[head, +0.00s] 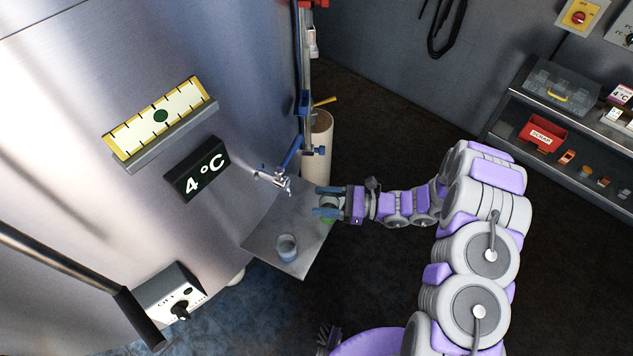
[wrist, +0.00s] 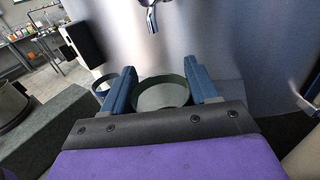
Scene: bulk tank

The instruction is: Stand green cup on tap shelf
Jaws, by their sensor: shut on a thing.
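The green cup (head: 328,214) is between the fingers of my gripper (head: 328,201), over or at the right edge of the tap shelf (head: 264,245) in the head view. In the wrist view the green cup (wrist: 163,93) shows its round rim between the two blue fingers of my gripper (wrist: 162,88), which are shut on it. I cannot tell whether its base touches the shelf. A clear bluish cup (head: 287,247) stands on the shelf's front part; part of it shows left of the left finger in the wrist view (wrist: 101,86). The tap (head: 277,180) sticks out above the shelf.
The steel tank (head: 130,60) rises behind the shelf, with a 4 °C sign (head: 196,170) and a control box (head: 170,297). A blue lever and pipe (head: 292,152) stand close behind the tap. A rack (head: 550,110) with a red bin is far right.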

